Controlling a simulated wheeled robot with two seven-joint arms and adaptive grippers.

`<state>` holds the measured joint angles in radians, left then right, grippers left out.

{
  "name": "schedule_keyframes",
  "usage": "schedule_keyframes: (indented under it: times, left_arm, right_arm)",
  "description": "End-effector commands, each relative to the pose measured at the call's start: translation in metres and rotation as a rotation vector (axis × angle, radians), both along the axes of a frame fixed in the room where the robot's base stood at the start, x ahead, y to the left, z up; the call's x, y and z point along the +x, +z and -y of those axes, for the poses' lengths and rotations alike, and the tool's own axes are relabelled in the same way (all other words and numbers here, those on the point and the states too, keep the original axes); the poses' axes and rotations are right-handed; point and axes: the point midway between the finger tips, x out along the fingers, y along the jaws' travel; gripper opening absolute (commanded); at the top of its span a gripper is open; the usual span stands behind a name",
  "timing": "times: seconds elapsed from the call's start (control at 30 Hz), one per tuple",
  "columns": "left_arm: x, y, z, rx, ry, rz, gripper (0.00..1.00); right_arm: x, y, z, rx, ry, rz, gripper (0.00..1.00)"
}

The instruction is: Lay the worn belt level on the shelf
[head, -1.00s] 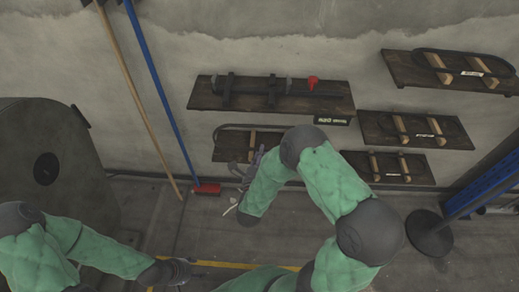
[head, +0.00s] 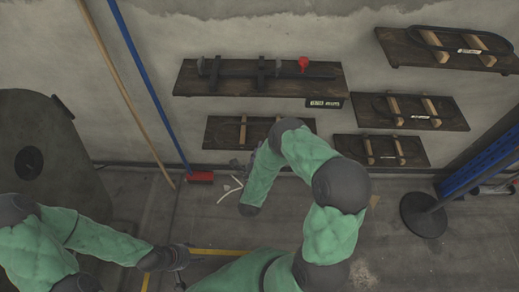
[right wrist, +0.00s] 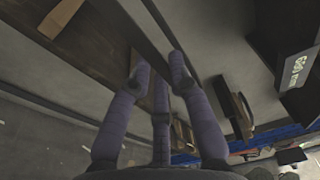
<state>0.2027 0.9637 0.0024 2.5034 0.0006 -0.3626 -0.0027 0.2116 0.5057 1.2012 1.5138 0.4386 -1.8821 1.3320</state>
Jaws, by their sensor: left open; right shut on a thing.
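My right gripper (head: 238,165) is in front of the lower left shelf (head: 222,132), partly hidden behind my own arm in the head view. In the right wrist view its purple fingers (right wrist: 158,65) are shut around a long dark strip, which I take for the worn belt (right wrist: 155,38). The strip runs slantwise across the picture; its ends and whether it touches the shelf cannot be told. Two pale wooden blocks (head: 243,130) show on the lower left shelf. My left gripper (head: 182,258) is open and empty, low over the floor at the left.
The upper left shelf (head: 185,84) holds a dark bar on brackets and a red part (head: 303,64); a label (head: 326,103) hangs below.

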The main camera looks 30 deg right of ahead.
Motion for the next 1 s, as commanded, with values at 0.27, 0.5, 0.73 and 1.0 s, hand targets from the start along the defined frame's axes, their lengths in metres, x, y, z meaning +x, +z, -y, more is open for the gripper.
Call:
schedule_keyframes:
  times: [0.27,0.5,0.73,1.0]
  left_arm:
    - [0.0,-0.006,0.0,0.0,0.0,0.0,0.56]
    - [0.0,-0.016,0.0,0.0,0.0,0.0,0.56]
    - [0.0,-0.025,0.0,0.0,0.0,0.0,0.56]
    - [0.0,-0.036,0.0,0.0,0.0,0.0,0.56]
  right_arm:
    - [0.01,-0.003,0.007,0.004,-0.002,-0.005,0.0]
    - [0.026,-0.007,0.016,0.003,-0.002,-0.004,0.0]
    - [0.041,-0.01,0.025,0.003,-0.001,-0.005,0.0]
    - [0.058,-0.014,0.036,0.004,-0.002,-0.005,0.0]
